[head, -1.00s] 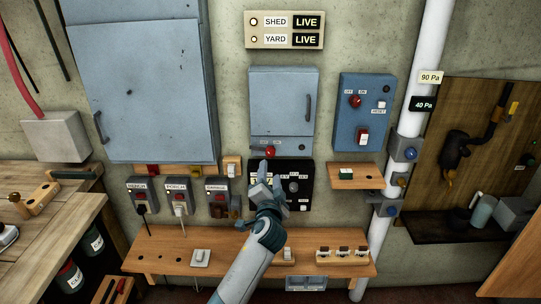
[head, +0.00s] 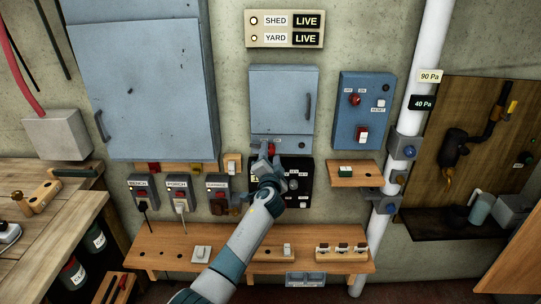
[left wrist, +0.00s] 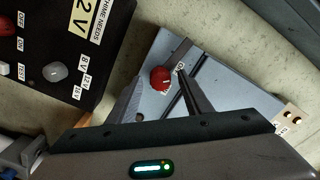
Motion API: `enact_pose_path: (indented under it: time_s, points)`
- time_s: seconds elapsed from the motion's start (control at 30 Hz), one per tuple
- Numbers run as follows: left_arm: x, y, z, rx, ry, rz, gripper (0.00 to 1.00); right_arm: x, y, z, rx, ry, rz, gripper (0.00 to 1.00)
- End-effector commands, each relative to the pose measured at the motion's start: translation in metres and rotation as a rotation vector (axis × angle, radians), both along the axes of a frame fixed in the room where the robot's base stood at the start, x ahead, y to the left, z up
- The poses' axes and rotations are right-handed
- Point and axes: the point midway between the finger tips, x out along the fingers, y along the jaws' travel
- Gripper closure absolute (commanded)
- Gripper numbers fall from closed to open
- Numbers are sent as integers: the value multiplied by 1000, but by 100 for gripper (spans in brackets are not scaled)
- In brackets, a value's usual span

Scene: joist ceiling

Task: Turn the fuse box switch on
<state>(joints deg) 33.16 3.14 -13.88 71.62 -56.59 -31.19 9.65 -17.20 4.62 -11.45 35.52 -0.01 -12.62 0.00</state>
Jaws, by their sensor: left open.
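A closed grey-blue fuse box (head: 283,95) hangs on the wall in the middle of the head view. A red knob (head: 271,147) sits on its lower strip, between small labels too small to read. My left gripper (head: 268,160) is open at this strip, its fingertips close to the knob and partly covering it. In the left wrist view the red knob (left wrist: 160,78) shows between the two spread fingers (left wrist: 162,84). Whether a finger touches it I cannot tell. My right gripper is not in view.
A black panel (head: 306,175) with knobs sits just below the box, partly behind my left gripper. A blue panel (head: 361,113) with another red knob is to the right. A wooden shelf (head: 225,270) runs below. A white pipe (head: 418,75) stands at the right.

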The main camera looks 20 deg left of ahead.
Motion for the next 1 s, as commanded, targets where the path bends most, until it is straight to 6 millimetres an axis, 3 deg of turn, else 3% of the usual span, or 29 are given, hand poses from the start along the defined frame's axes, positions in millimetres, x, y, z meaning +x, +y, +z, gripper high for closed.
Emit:
enact_pose_path:
  time_s: [0.17, 0.37, 0.77, 1.0]
  points:
    - [0, 0, 0, 0, 0, 0, 55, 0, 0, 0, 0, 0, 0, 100]
    - [0, 0, 0, 1, 0, 0, 100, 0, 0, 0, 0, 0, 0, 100]
    - [0, 0, 0, 34, 10, 0, 100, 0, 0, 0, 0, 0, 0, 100]
    - [0, 0, 0, 138, 40, 0, 100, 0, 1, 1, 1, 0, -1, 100]
